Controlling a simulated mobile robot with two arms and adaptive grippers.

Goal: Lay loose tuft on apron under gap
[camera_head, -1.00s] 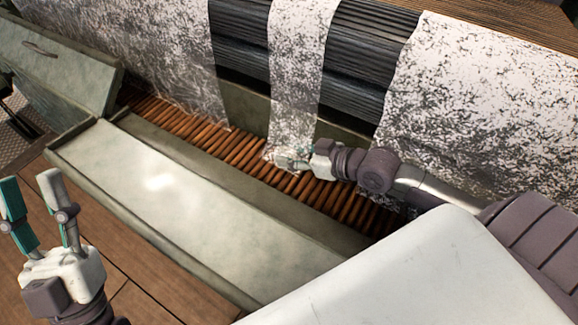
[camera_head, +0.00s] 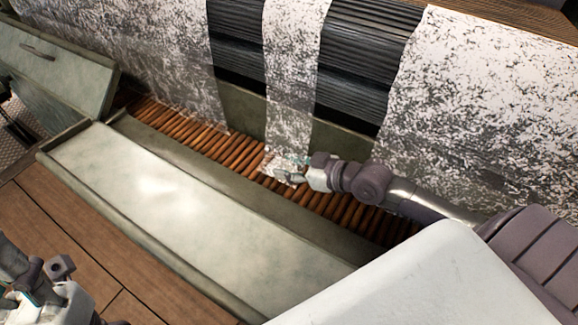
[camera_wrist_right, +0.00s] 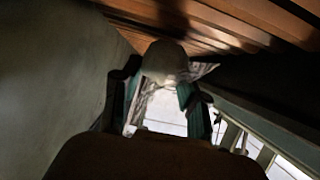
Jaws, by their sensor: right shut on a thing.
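The apron of brown wooden slats (camera_head: 210,143) runs diagonally across the head view, below the hanging white, dark-flecked fibre sheets. Two dark gaps, a left one (camera_head: 236,60) and a right one (camera_head: 362,85), flank a narrow fibre strip (camera_head: 290,85). My right gripper (camera_head: 276,164) is low over the slats below that strip. It is shut on a small whitish tuft (camera_head: 275,173), which is hard to separate from the fingers; whether it touches the slats is unclear. In the right wrist view, pale material (camera_wrist_right: 165,105) shows between the fingers. My left gripper (camera_head: 15,285) is partly cut off at bottom left.
A long pale tray (camera_head: 180,195) with a raised rim lies in front of the apron. A greenish-grey box or panel with a handle (camera_head: 55,70) stands at the left. Wooden floor (camera_head: 80,250) shows at lower left.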

